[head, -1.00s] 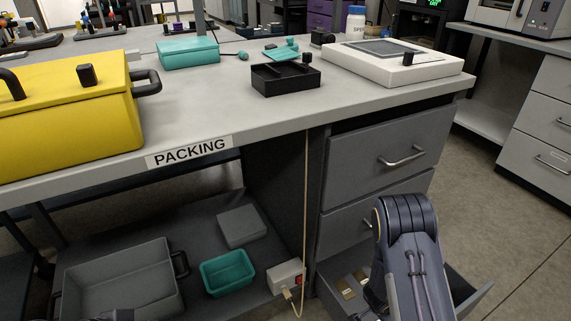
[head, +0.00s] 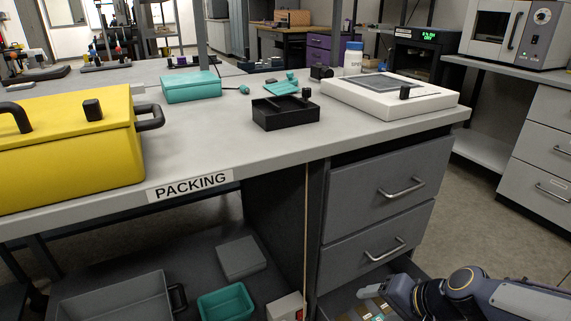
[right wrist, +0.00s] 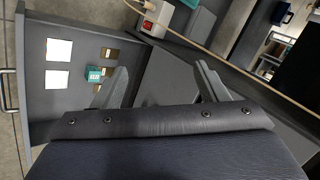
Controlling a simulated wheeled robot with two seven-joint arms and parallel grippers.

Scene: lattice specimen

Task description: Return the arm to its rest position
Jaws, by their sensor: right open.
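My right arm comes in low at the right of the head view, its forward end over the open bottom drawer (head: 342,302). In the right wrist view my right gripper (right wrist: 163,84) has its two fingers spread wide, with nothing between them. The drawer, which also shows in the right wrist view (right wrist: 48,108), holds two white cards (right wrist: 58,64), several brown tags (right wrist: 108,53) and a small teal piece with light marks (right wrist: 94,73). The fingers are apart from these things. My left gripper is not in view.
The packing table (head: 215,135) carries a yellow case (head: 70,150), a black tray (head: 285,114), a teal box (head: 190,88) and a white device (head: 430,101). Two upper drawers (head: 350,190) are shut. A grey bin (head: 115,302) and a green bin (head: 226,305) stand on the lower shelf.

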